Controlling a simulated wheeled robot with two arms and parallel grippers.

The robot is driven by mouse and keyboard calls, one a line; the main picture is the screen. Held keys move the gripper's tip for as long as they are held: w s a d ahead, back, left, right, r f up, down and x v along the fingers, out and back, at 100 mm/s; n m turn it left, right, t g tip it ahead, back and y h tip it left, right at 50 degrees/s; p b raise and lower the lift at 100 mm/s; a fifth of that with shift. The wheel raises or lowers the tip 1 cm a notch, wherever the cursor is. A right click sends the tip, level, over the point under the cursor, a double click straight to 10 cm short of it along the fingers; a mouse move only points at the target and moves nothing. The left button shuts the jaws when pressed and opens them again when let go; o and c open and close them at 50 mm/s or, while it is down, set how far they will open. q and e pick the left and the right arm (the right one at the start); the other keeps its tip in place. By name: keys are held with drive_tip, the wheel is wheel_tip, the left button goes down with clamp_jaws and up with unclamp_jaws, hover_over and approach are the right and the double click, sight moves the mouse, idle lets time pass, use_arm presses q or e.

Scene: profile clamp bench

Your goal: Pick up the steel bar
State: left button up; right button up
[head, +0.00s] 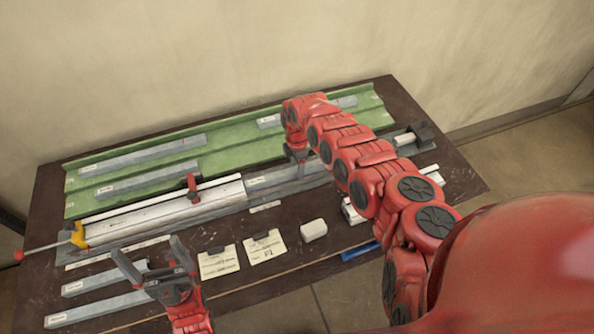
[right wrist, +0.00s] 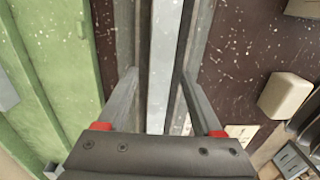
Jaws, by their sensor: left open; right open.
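Several grey steel bars are in the head view, and I cannot tell by label which one the task means. One grey bar (head: 268,179) lies in the long clamp channel, right of a white bar (head: 160,213). My right gripper (head: 298,155) is open above this channel. In the right wrist view, a pale grey bar (right wrist: 161,60) runs lengthwise between the open fingers of the right gripper (right wrist: 157,95); whether they touch it is unclear. My left gripper (head: 150,255) is open and empty over the table's front left. My right arm hides part of the channel.
A green rack (head: 225,140) at the back holds several bars. A yellow clamp (head: 79,236) and a red toggle (head: 192,186) are on the channel. Paper cards (head: 262,250) and a beige block (head: 313,230) lie in front.

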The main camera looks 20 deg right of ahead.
drive_tip(key=shift+c, duration=0.3)
clamp_jaws()
idle(1.1)
